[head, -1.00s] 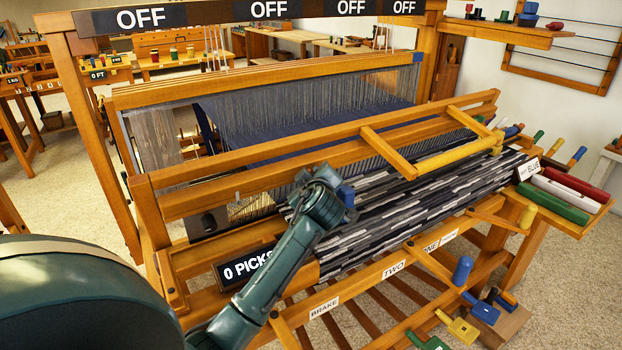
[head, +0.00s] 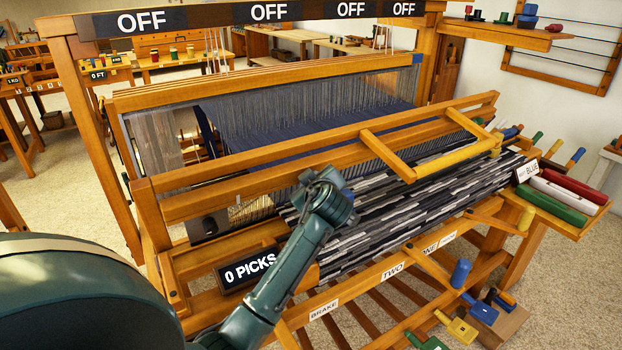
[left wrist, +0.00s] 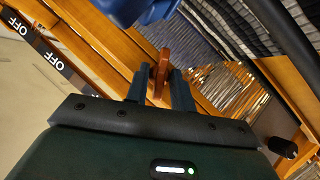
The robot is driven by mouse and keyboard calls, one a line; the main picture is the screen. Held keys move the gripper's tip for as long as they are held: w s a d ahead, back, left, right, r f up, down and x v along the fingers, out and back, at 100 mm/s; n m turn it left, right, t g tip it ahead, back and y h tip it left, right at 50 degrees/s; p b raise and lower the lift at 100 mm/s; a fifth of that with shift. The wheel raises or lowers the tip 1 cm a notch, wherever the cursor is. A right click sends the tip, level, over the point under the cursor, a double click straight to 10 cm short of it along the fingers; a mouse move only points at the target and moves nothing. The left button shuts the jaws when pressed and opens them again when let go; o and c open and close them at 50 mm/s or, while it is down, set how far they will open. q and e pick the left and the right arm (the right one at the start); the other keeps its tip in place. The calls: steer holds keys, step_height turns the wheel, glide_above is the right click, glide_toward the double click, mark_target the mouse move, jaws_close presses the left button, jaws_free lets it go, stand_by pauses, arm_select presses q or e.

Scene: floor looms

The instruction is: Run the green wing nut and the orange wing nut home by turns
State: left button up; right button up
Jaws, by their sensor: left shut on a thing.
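My left gripper (left wrist: 160,88) is shut on a thin reddish-orange piece, which I take to be the orange wing nut (left wrist: 163,66). The piece stands upright between the two dark fingers in the left wrist view, in front of a wooden beam of the loom. In the head view my left arm reaches over the front left of the loom, and its wrist hides the fingers and the held piece. I cannot make out the green wing nut in either view. My right gripper is not in view.
The loom's front beam (head: 240,190) runs close to my left wrist. A "0 PICKS" sign (head: 250,268) stands left of my forearm. Striped cloth (head: 400,215) lies to the right. A side shelf (head: 545,200) holds red, white and green rolls. Coloured pedals are low at the right.

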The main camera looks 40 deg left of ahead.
arm_select(q)
steer(key=shift+w+d+r+m+g+y+p, duration=0.15)
steer(key=shift+m+g+y+p, duration=0.3)
steer(key=shift+g, duration=0.55)
steer(key=shift+w+f+m+g+y+p, duration=0.1)
steer(key=shift+m+g+y+p, duration=0.15)
steer(key=shift+m+g+p, duration=0.5)
steer(key=shift+g, duration=0.45)
steer(key=o, duration=0.7)
steer(key=shift+c, duration=0.2)
steer(key=b+v, duration=0.1)
steer(key=v, duration=1.2)
steer(key=shift+b, duration=0.4)
